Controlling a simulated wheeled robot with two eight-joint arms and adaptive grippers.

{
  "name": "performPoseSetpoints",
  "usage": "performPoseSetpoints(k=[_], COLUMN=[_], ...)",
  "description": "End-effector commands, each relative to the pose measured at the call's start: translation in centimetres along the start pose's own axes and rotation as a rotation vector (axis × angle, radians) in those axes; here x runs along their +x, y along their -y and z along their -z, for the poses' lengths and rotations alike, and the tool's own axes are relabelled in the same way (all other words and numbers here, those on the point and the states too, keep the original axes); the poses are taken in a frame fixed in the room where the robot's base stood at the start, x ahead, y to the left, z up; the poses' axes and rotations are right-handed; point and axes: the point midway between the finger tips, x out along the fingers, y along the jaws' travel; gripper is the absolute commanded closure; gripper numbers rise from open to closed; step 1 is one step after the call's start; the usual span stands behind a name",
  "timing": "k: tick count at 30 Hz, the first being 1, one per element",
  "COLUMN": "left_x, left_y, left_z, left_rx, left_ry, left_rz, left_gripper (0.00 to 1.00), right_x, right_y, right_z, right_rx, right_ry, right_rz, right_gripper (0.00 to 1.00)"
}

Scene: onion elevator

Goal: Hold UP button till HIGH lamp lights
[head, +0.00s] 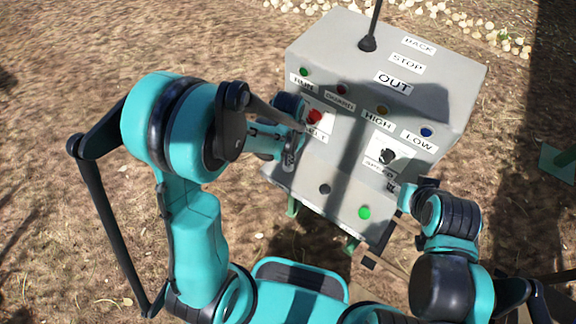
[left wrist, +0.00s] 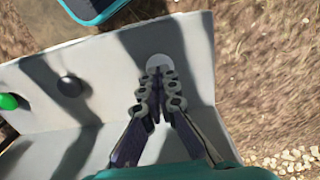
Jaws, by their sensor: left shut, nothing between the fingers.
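A grey control box stands in front of me with a sloped lower panel (head: 340,205). On that panel, the left wrist view shows a pale round button (left wrist: 160,62), a black button (left wrist: 70,85) and a green button (left wrist: 8,101). I cannot read which is UP. My left gripper (head: 291,160) is shut and empty, its tips (left wrist: 160,82) at the pale button; I cannot tell whether they touch it. The HIGH lamp (head: 382,110) is dull amber and looks unlit. My right gripper (head: 408,192) is by the box's right side, its fingers unclear.
The upper face has a RUN lamp (head: 304,71), a red lamp (head: 341,89), a blue LOW lamp (head: 427,132), a red button (head: 314,116) and a black SPEED knob (head: 388,156). A lever (head: 368,42) rises from the top. Pale onions (head: 480,30) lie behind.

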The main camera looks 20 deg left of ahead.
Motion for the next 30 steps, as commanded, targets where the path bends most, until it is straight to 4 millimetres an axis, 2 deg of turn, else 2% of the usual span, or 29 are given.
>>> performPoseSetpoints(k=[15, 30], left_x=[1.7, 1.5], left_y=[0.0, 0.0], left_z=[0.0, 0.0], left_rx=[0.000, 0.000], left_ry=[0.000, 0.000], left_rz=[0.000, 0.000], left_gripper=[1.00, 1.00], right_x=[1.3, 1.1], right_y=[0.0, 0.0], right_z=[-0.9, -0.8], right_rx=[0.000, 0.000], right_ry=[0.000, 0.000], right_rz=[0.000, 0.000], right_gripper=[0.60, 0.60])
